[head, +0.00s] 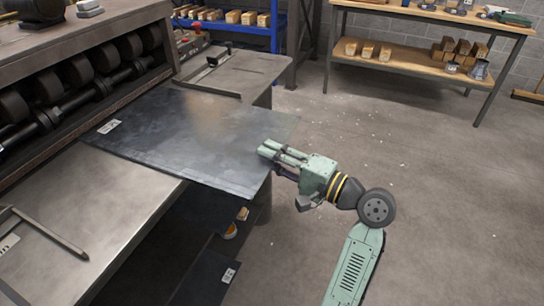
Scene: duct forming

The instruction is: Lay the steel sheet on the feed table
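The steel sheet (190,135) is a flat, dark grey plate with a small white label near its left corner. It lies level over the feed table (125,205) in front of the rollers, and its right part overhangs the table's edge. I cannot tell whether its underside touches the table all over. My gripper (268,152) is at the sheet's right edge, with green fingers over the top face and a dark part at the edge below. It appears shut on the sheet; the lower finger is mostly hidden by the sheet.
The roller machine (75,75) stands along the left. A long metal bar (45,232) lies on the table at the lower left. More dark sheets (203,278) show below the table. A shelving bench (420,60) stands at the back right. The floor on the right is clear.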

